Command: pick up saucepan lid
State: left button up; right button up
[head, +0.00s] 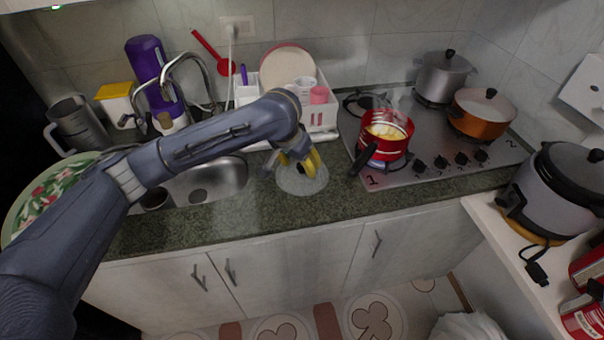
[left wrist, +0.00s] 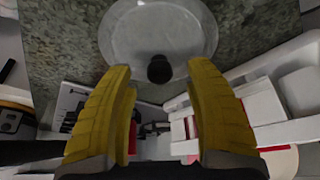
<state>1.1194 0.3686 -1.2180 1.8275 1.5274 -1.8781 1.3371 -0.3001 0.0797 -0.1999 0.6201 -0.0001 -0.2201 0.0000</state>
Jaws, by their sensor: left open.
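The saucepan lid (head: 314,184) is a clear glass disc with a dark knob, lying on the green stone counter in front of the dish rack. It also shows in the left wrist view (left wrist: 185,35), with its black knob (left wrist: 159,69) between and just beyond the fingertips. My left gripper (head: 299,163) is over the lid, with its yellow fingers pointing at it. In the left wrist view the fingers (left wrist: 160,80) are apart, with nothing clamped between them. A red saucepan (head: 386,140) without a lid stands on the stove, with yellow contents and steam. My right gripper is not in view.
A white dish rack (head: 322,119) with plates and cups stands right behind the lid. The sink (head: 213,182) and faucet are to the left. The stove (head: 440,140) also bears an orange pot (head: 482,115) and a grey pot (head: 442,77). The counter's front edge is close to the lid.

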pick_arm(q)
jog(key=shift+x, duration=0.95)
jog(key=shift+o, duration=0.3)
grip_shut()
